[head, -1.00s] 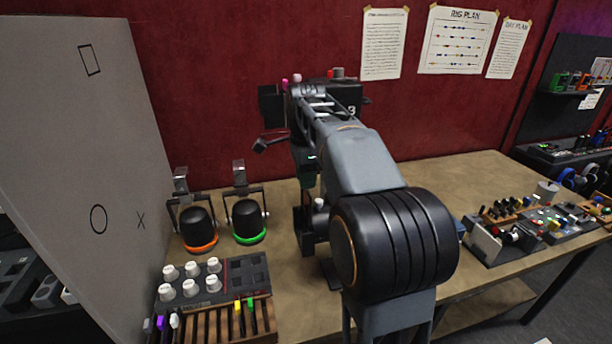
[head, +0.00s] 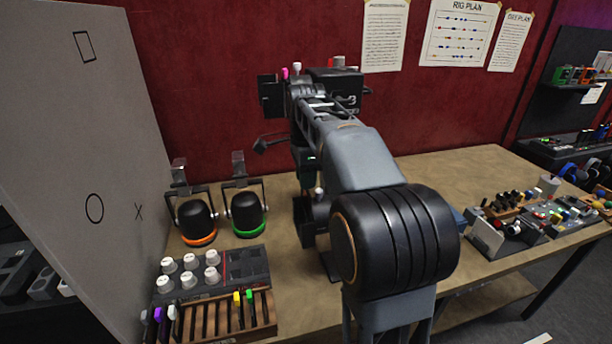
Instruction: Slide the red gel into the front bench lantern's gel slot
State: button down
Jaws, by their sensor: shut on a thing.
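Two small black lanterns in yoke frames stand at the left of the bench: one with an orange ring (head: 198,219) and one with a green ring (head: 247,215). A black housing marked 3 (head: 350,88) shows behind the far end of my arm. I cannot tell whether it is the front bench lantern, and I can make out no gel slot. I cannot make out the red gel. My arm reaches away over the bench (head: 290,274), and my gripper's fingers are hidden behind its links.
A panel of white knobs (head: 190,270) and a wooden slotted rack (head: 220,318) sit at the front left. A grey panel (head: 85,150) rises at the left. Several control boxes (head: 520,220) stand at the right. The bench's back right is clear.

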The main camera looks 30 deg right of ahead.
aim_at(306, 195)
jog(key=shift+f+b, duration=1.7)
jog(key=shift+f, duration=0.9)
jog(key=shift+f, duration=0.25)
jog(key=c, duration=0.9)
grip_release()
jog(key=shift+o, duration=0.2)
notch_tip(306, 195, up, 14)
jog(key=shift+f+p, duration=0.1)
jog(key=shift+p, duration=0.95)
jog(key=s+a+f+n+t, duration=0.2)
jog(key=s+a+f+n, duration=0.2)
jog(key=s+f+n, duration=0.4)
jog(key=s+a+f+n+t, duration=0.2)
jog(key=s+a+f+n, duration=0.3)
jog(key=s+f+n, duration=0.3)
notch_tip(306, 195, down, 5)
jog(key=n, duration=0.4)
jog(key=shift+a, duration=0.2)
